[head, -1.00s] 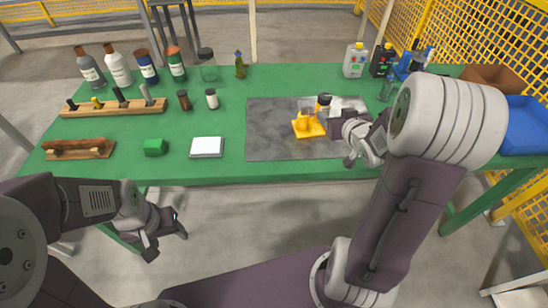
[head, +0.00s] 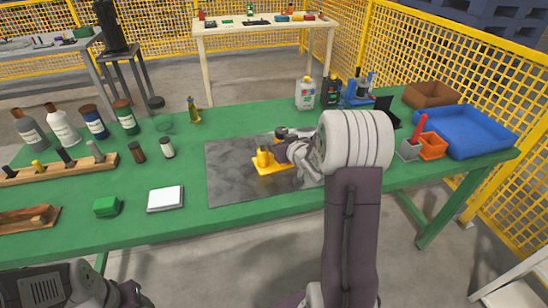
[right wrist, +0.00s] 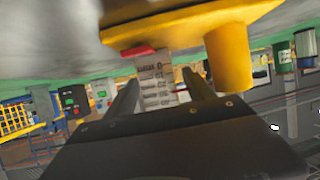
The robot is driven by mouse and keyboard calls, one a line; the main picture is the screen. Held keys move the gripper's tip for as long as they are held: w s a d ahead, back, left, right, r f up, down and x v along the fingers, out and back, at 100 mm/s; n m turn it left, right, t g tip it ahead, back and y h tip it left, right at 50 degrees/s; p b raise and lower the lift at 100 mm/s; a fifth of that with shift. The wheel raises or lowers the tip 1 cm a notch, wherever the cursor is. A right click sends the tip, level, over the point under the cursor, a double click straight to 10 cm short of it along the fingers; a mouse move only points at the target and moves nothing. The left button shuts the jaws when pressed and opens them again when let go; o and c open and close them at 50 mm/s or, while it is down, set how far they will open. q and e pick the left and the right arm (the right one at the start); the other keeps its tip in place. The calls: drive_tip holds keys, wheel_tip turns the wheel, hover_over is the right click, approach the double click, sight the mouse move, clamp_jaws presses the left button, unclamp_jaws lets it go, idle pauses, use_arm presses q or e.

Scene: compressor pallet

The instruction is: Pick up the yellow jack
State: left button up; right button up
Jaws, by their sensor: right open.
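The yellow jack (head: 266,160) stands on the grey mat on the green table, in the middle of the head view. My right gripper (head: 289,152) is just right of the jack, low over the mat; its fingers are largely hidden by the wrist. In the right wrist view the jack's yellow body (right wrist: 195,22) fills the top, close to the open fingers (right wrist: 160,82). No hold on the jack shows, and I cannot tell whether they touch. My left gripper (head: 133,293) is at the lower left, in front of the table, its jaws unclear.
A dark-capped jar (head: 281,133) stands behind the jack, close to my right gripper. A white pad (head: 165,199) and green block (head: 106,207) lie left of the mat (head: 225,170). Bottles line the back. A blue tray (head: 475,128) and orange bin (head: 432,146) are at right.

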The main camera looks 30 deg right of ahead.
drive_tip(key=shift+s+r, duration=0.1)
drive_tip(key=shift+c, duration=0.3)
clamp_jaws()
idle(1.0)
